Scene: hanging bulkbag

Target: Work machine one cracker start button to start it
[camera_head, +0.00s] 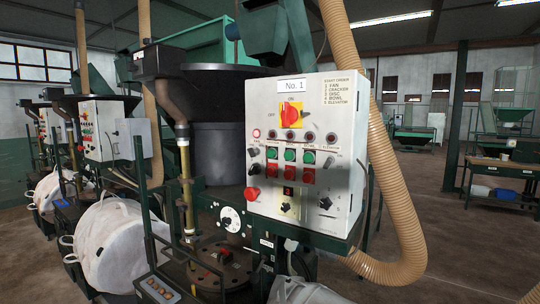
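A pale grey control box (340,110) marked "No. 1" faces me right of centre. Its printed list (345,91) reads start order: fan, cracker, disc, bowl, elevator. A red rotary switch on a yellow plate (291,115) sits near the top. Below a row of small lamps is a row of green buttons (290,155), with red buttons (290,173) beneath them. The labels over the buttons are too small to tell which green one is the cracker's. A red mushroom button (251,193) sits lower left. Neither of my grippers is in view.
A tan corrugated hose (393,180) curves down right of the box. A dark hopper (217,150) stands behind it. A white bulk bag (112,245) hangs at lower left. Similar machines recede at left. The floor at right (470,250) is mostly clear.

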